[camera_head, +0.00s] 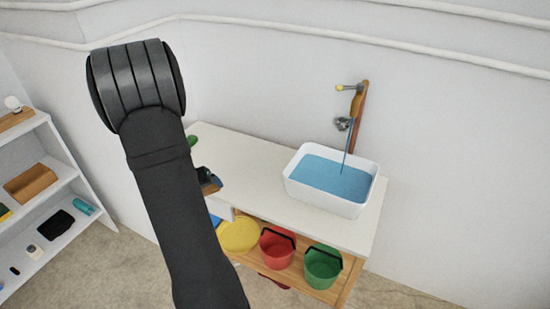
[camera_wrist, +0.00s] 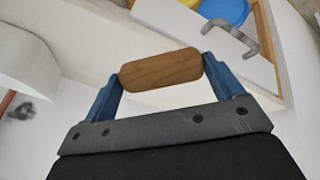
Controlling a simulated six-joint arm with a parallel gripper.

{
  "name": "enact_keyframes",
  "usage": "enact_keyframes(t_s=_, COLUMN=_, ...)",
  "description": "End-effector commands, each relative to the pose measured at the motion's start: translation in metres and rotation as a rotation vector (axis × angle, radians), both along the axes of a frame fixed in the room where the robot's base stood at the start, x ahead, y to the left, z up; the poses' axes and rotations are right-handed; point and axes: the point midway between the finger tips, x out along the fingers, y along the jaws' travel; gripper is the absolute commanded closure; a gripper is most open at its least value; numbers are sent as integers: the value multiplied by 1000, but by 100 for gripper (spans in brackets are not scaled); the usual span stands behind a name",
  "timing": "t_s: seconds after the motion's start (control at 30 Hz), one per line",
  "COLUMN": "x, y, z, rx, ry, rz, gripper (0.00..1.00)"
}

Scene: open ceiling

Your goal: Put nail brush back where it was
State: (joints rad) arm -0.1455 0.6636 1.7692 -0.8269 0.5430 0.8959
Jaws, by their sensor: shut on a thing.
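My gripper (camera_wrist: 162,76) is shut on the nail brush (camera_wrist: 160,70), a brown wooden block with rounded ends, held crosswise between the blue fingers. Its bristles are not visible. In the head view my gripper (camera_head: 208,178) is partly hidden behind my dark arm, over the left part of the white counter (camera_head: 262,180), and a bit of the brush (camera_head: 210,190) shows below it. I cannot tell its exact height above the counter.
A white basin (camera_head: 355,209) of blue water stands on the counter's right, under a tap (camera_head: 349,88). A green item (camera_head: 192,140) lies at the back left. A grey handle (camera_wrist: 232,36) is on a white front. Yellow (camera_head: 238,236), red (camera_head: 277,250) and green (camera_head: 322,268) buckets stand below. Shelves (camera_head: 62,180) are left.

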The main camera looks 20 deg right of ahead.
Motion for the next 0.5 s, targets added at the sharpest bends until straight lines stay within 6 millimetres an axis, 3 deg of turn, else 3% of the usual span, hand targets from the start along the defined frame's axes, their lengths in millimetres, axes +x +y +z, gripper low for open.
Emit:
enact_keyframes(t_s=0.27, x=17, y=-17, z=5, rx=30, ry=23, rz=-87, gripper=37)
enact_keyframes(t_s=0.5, x=61, y=-71, z=22, rx=151, ry=102, rz=-358, gripper=37)
